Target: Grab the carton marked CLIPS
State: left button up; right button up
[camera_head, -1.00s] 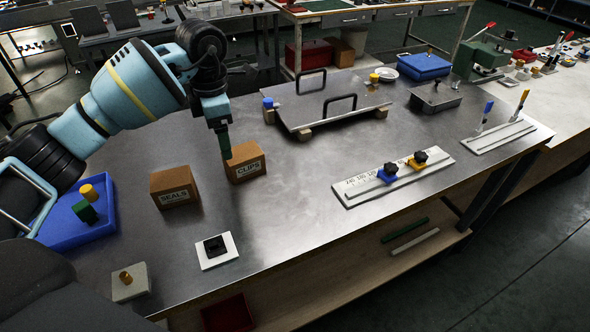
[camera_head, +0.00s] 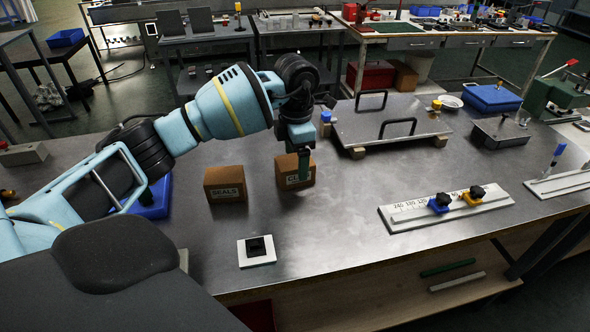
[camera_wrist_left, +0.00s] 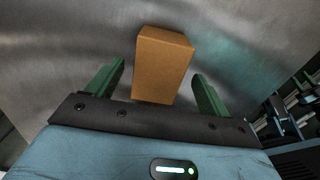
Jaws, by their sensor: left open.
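The brown carton marked CLIPS (camera_head: 287,178) stands upright on the metal table, its label partly hidden by my left gripper's green finger. My left gripper (camera_head: 304,168) points down at this carton. In the left wrist view the carton (camera_wrist_left: 163,68) shows between the two green fingers of the open left gripper (camera_wrist_left: 158,88), with a gap on each side and most of the carton beyond the fingertips. A second carton, marked SEALS (camera_head: 224,184), stands to the left. My right gripper is not in view.
A metal plate with two black handles (camera_head: 375,125) lies behind right of the cartons. A white scale rail with blue and yellow clamps (camera_head: 410,212) lies at front right. A white pad with a black block (camera_head: 272,258) lies in front. Bare table lies between.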

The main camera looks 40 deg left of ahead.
aim_at(295, 160)
pick_arm(q)
notch_tip(295, 160, down, 4)
jog(key=shift+a+f, duration=0.1)
jog(key=c, duration=1.1)
jog(key=shift+c, duration=0.2)
jog(key=shift+r, duration=0.55)
jog(key=r, duration=0.2)
jog(key=shift+s+r, duration=0.3)
jog(key=s+d, duration=0.2)
jog(key=s, duration=0.2)
jog(key=s+d+r, duration=0.1)
jog(key=s+d, duration=0.2)
jog(key=s, duration=0.1)
jog(key=s+d, duration=0.3)
jog(key=s, duration=0.2)
jog(key=shift+s+d+r, duration=0.1)
jog(key=shift+d+r, duration=0.05)
jog(key=shift+r, duration=0.05)
